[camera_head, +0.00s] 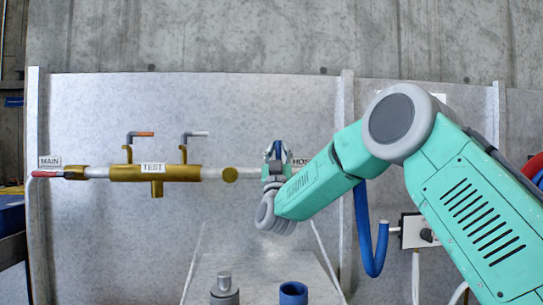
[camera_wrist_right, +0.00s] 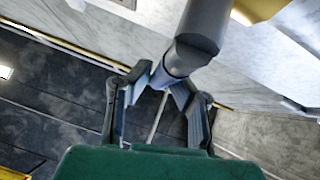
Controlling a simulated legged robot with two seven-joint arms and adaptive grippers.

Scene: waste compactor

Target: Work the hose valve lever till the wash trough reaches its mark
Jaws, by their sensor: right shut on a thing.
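My right gripper (camera_head: 277,150) is at the right end of the brass pipe, beside the partly hidden HOSE label (camera_head: 300,161). It is shut on the hose valve lever (camera_head: 278,148), whose blue grip shows upright between the fingers. In the right wrist view, the fingers (camera_wrist_right: 160,90) close around the end of the grey-blue lever (camera_wrist_right: 203,35). My wrist hides most of the hose valve body. I cannot make out the wash trough's mark or water level. My left gripper is not in view.
The brass pipe (camera_head: 180,174) carries the TEST label (camera_head: 152,168), an orange-tipped lever (camera_head: 142,134) and a grey lever (camera_head: 195,134). A red lever (camera_head: 47,174) sits under the MAIN label. A grey cylinder (camera_head: 225,290) and blue cylinder (camera_head: 293,293) stand below, near the front.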

